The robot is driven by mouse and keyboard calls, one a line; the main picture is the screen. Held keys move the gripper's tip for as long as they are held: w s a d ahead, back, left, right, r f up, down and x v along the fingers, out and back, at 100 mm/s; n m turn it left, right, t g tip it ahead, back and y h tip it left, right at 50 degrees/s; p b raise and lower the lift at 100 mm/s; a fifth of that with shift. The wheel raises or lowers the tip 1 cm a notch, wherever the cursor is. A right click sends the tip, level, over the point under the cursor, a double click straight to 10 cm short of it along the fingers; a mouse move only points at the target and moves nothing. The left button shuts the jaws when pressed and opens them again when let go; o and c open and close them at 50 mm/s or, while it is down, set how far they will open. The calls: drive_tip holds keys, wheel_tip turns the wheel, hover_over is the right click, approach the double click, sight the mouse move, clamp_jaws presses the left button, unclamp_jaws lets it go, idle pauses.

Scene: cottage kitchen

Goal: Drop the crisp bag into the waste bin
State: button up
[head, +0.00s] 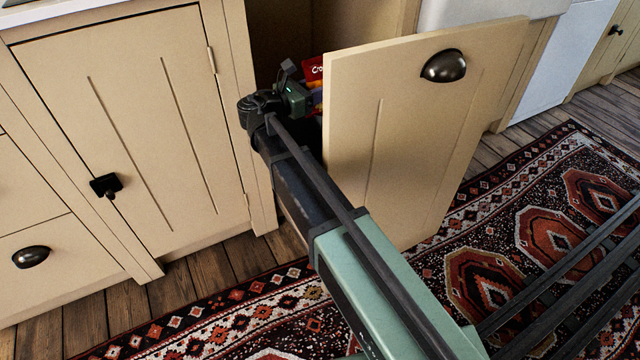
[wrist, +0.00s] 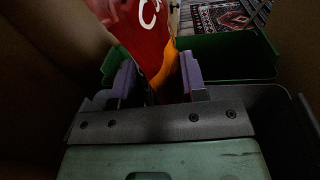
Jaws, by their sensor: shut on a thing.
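The crisp bag is red with white lettering and shows as a small piece (head: 314,69) behind the pull-out front in the head view. In the wrist view the red and orange bag (wrist: 147,36) rises between the fingers. My gripper (head: 304,96) is shut on the bag, with its two purple fingers (wrist: 157,72) on either side of it. A green bin (wrist: 232,58) lies beyond the fingers in the wrist view, and a dark grey bin wall (wrist: 283,105) is nearer at right. I cannot tell whether the bag is over either opening.
The cream pull-out front (head: 400,150) stands open to the right of my arm, hiding the bins in the head view. A closed cupboard door (head: 130,120) is at left. A patterned rug (head: 510,240) covers the wooden floor. Dark cabinet walls (wrist: 35,60) close in at the left.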

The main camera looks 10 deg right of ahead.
sight(315, 115)
wheel_tip(315, 115, down, 5)
drive_tip(key=b, duration=0.4)
drive_tip(key=shift+f, duration=0.15)
drive_tip(key=o, duration=1)
drive_tip(key=shift+c, duration=0.2)
drive_tip(key=v, duration=1)
drive_tip(key=shift+a, duration=0.35)
drive_tip(key=shift+s, duration=0.15)
